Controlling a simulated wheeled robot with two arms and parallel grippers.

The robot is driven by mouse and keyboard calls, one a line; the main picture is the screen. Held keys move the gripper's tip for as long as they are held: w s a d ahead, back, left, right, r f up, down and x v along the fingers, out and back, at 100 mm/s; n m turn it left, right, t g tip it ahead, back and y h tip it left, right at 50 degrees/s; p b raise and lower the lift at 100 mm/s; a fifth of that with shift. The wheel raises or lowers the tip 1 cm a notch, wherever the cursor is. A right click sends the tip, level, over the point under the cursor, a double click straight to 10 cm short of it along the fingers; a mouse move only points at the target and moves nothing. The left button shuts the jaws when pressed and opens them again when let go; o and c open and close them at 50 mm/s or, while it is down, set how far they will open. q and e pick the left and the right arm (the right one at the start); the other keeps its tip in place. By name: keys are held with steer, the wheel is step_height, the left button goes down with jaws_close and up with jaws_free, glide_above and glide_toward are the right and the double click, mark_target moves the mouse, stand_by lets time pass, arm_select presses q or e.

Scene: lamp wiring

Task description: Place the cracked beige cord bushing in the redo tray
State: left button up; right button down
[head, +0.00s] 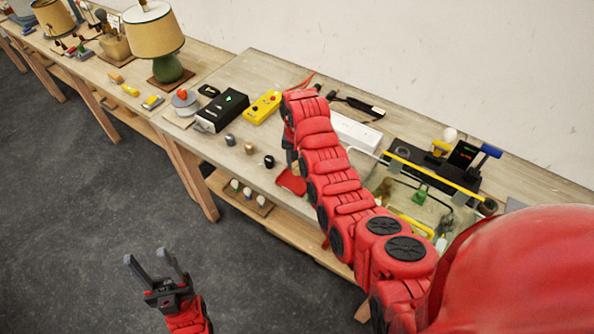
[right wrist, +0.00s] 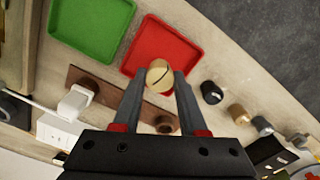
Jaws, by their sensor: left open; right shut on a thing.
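In the right wrist view, my right gripper (right wrist: 158,88) is shut on the beige cord bushing (right wrist: 160,77), which has a dark crack line across it. The bushing appears over the near edge of the red tray (right wrist: 150,42); I cannot tell its height above it. The red tray looks empty, and part of it shows in the head view (head: 292,182) beside my right arm. My right gripper (head: 291,158) is mostly hidden by its arm in the head view. My left gripper (head: 156,265) is open and empty over the floor, away from the table.
A green tray (right wrist: 92,25) lies beside the red one. Black (right wrist: 211,92), tan (right wrist: 238,113) and grey (right wrist: 262,125) bushings stand to the right. A brown wooden strip (right wrist: 110,92) and a white plug (right wrist: 76,101) lie nearby. A yellow box (head: 262,107) sits further back.

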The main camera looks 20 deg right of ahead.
mark_target(297, 165)
step_height(297, 165, down, 2)
steer(key=shift+f+p, duration=0.15)
steer(key=shift+p, duration=1.05)
steer(key=shift+f, duration=0.65)
steer(key=shift+w, duration=0.1)
steer(key=shift+f, duration=0.25)
steer(key=shift+c, duration=2.2)
jaws_free()
steer(key=shift+r, duration=0.1)
steer(key=shift+r, duration=0.1)
